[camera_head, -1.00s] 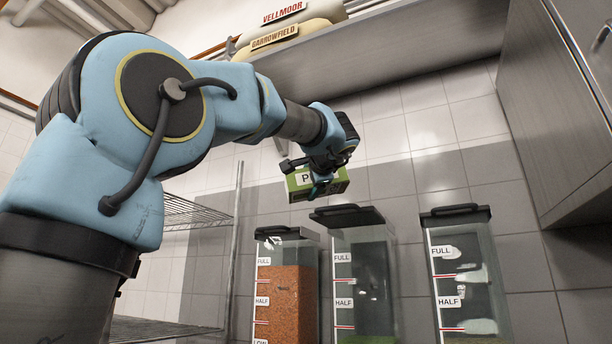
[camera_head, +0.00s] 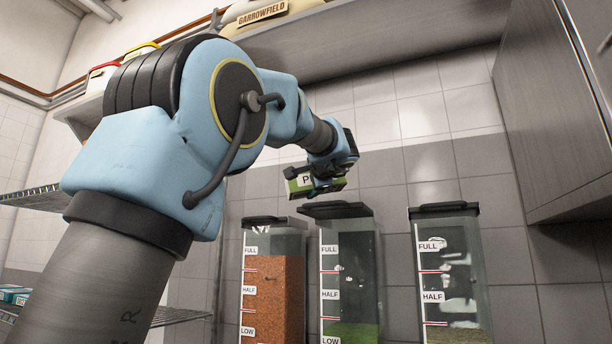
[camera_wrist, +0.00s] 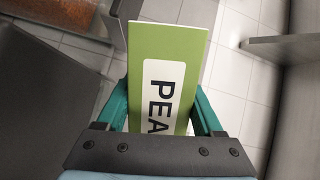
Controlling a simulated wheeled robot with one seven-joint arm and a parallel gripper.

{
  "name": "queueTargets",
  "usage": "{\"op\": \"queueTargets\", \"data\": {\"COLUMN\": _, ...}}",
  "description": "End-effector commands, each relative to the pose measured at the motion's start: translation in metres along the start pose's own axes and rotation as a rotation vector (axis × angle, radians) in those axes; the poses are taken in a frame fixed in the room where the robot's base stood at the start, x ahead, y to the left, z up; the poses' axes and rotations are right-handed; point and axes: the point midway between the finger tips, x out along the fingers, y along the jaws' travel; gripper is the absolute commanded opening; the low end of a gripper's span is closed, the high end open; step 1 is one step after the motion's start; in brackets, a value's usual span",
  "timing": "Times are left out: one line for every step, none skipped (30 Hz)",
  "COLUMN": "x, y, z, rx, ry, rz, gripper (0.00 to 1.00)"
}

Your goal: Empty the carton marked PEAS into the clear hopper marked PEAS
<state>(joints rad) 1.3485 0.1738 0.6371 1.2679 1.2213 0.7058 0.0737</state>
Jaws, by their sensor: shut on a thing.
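My gripper (camera_head: 318,186) is shut on a green carton (camera_head: 332,187) with a white label. In the wrist view the carton (camera_wrist: 178,40) sits between the teal fingers, and its label shows the letters "PEA". In the head view it is held near the middle clear hopper (camera_head: 349,275), looking just above its dark lid (camera_head: 336,210). That hopper has green contents low down. The right clear hopper (camera_head: 455,270) also has a little green at the bottom. No PEAS marking is readable on any hopper; only FULL, HALF and LOW labels show.
A left hopper (camera_head: 274,300) holds orange-brown grains to above HALF. A metal cabinet (camera_head: 550,130) hangs at the right. A shelf (camera_head: 400,40) with sacks runs above. Wire shelving (camera_head: 35,197) stands at the left. Tiled wall is clear between hoppers and shelf.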

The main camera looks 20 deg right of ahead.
Motion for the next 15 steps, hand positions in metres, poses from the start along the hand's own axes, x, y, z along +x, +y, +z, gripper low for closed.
{"op": "queueTargets", "data": {"x": 0.003, "y": -0.003, "z": -0.002, "rx": 0.010, "ry": -0.002, "rz": -0.004, "gripper": 0.00}}
{"op": "queueTargets", "data": {"x": 0.005, "y": -0.003, "z": -0.004, "rx": 0.016, "ry": -0.002, "rz": -0.005, "gripper": 0.00}}
{"op": "queueTargets", "data": {"x": 0.007, "y": -0.002, "z": -0.006, "rx": 0.024, "ry": -0.001, "rz": -0.006, "gripper": 0.00}}
{"op": "queueTargets", "data": {"x": 0.009, "y": -0.002, "z": -0.007, "rx": 0.030, "ry": -0.001, "rz": -0.007, "gripper": 0.00}}
{"op": "queueTargets", "data": {"x": 0.010, "y": -0.002, "z": -0.008, "rx": 0.036, "ry": 0.000, "rz": -0.008, "gripper": 0.00}}
{"op": "queueTargets", "data": {"x": 0.013, "y": -0.001, "z": -0.010, "rx": 0.045, "ry": -0.001, "rz": -0.009, "gripper": 0.00}}
{"op": "queueTargets", "data": {"x": 0.015, "y": -0.001, "z": -0.011, "rx": 0.052, "ry": -0.001, "rz": -0.010, "gripper": 0.00}}
{"op": "queueTargets", "data": {"x": 0.017, "y": -0.001, "z": -0.013, "rx": 0.057, "ry": -0.002, "rz": -0.011, "gripper": 0.00}}
{"op": "queueTargets", "data": {"x": 0.019, "y": -0.001, "z": -0.014, "rx": 0.065, "ry": -0.002, "rz": -0.012, "gripper": 0.00}}
{"op": "queueTargets", "data": {"x": 0.020, "y": -0.001, "z": -0.016, "rx": 0.070, "ry": -0.002, "rz": -0.014, "gripper": 0.00}}
{"op": "queueTargets", "data": {"x": 0.022, "y": -0.001, "z": -0.017, "rx": 0.076, "ry": -0.001, "rz": -0.014, "gripper": 0.00}}
{"op": "queueTargets", "data": {"x": 0.024, "y": -0.001, "z": -0.019, "rx": 0.085, "ry": -0.001, "rz": -0.016, "gripper": 0.00}}
{"op": "queueTargets", "data": {"x": 0.026, "y": 0.000, "z": -0.021, "rx": 0.090, "ry": -0.001, "rz": -0.016, "gripper": 0.00}}
{"op": "queueTargets", "data": {"x": 0.027, "y": 0.000, "z": -0.022, "rx": 0.096, "ry": -0.001, "rz": -0.017, "gripper": 0.00}}
{"op": "queueTargets", "data": {"x": 0.030, "y": 0.000, "z": -0.023, "rx": 0.105, "ry": -0.001, "rz": -0.018, "gripper": 0.00}}
